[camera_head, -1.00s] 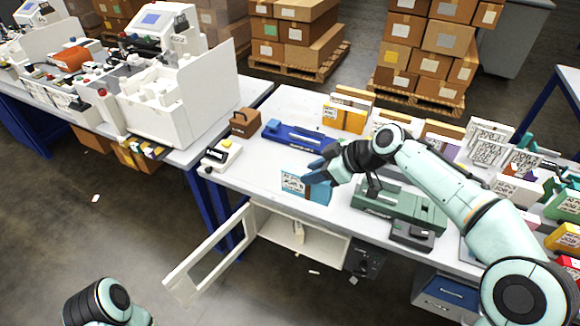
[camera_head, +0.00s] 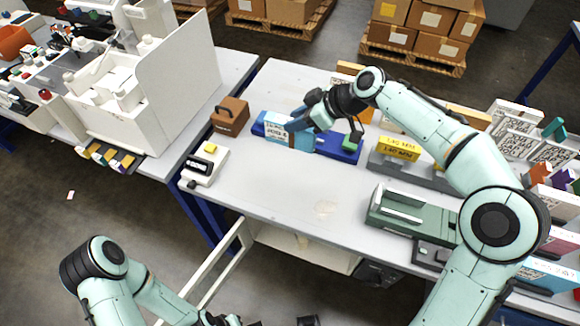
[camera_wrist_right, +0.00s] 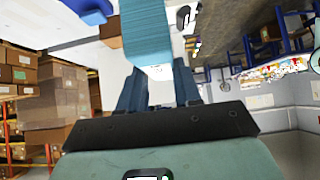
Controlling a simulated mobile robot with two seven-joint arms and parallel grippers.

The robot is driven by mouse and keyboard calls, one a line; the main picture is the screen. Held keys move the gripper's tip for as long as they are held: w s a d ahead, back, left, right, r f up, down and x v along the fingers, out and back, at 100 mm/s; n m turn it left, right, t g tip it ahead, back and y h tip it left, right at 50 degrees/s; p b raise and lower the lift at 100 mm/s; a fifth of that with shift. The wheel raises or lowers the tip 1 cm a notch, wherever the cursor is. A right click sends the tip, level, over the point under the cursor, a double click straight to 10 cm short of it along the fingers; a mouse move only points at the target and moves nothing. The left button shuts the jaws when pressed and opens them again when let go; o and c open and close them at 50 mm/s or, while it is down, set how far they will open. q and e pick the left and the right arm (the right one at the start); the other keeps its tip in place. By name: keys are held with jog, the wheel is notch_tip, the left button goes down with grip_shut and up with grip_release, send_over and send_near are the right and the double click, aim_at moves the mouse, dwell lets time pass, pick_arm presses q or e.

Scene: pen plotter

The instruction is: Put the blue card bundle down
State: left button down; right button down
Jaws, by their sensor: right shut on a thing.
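The blue card bundle (camera_head: 277,130) has a white label with dark print on its front. My right gripper (camera_head: 303,124) is shut on its right part and holds it upright. In the right wrist view the bundle (camera_wrist_right: 147,32) stands between the two fingers as a pale blue striped block. It is in front of or above the long blue device (camera_head: 338,146) on the white table (camera_head: 265,185); I cannot tell whether its underside touches anything. My left arm comes in at the bottom left; its dark hand (camera_head: 222,319) is cut by the bottom edge and its fingers do not show clearly.
A brown box (camera_head: 229,115) with a handle and a white device (camera_head: 204,164) with a small display stand to the left. A grey holder with a yellow block (camera_head: 399,149) and a green machine (camera_head: 410,212) stand to the right. The table's front middle is clear.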

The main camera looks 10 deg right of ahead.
jog(key=shift+s+f+b, duration=0.15)
jog(key=shift+f+b, duration=0.05)
jog(key=shift+f, duration=4.55)
jog(key=shift+s+f+b, duration=0.1)
jog(key=shift+f+b, duration=0.1)
jog(key=shift+f, duration=4.55)
pick_arm(q)
jog(key=shift+s+f, duration=0.4)
jog(key=shift+f, duration=0.1)
pick_arm(e)
jog(key=shift+f, duration=0.15)
pick_arm(q)
jog(key=shift+s+f, duration=0.1)
jog(key=shift+f, duration=0.1)
pick_arm(e)
jog(key=c, duration=0.8)
grip_release()
pick_arm(q)
jog(key=shift+f+b, duration=0.2)
jog(key=shift+b, duration=0.15)
pick_arm(e)
jog(key=v, duration=1.2)
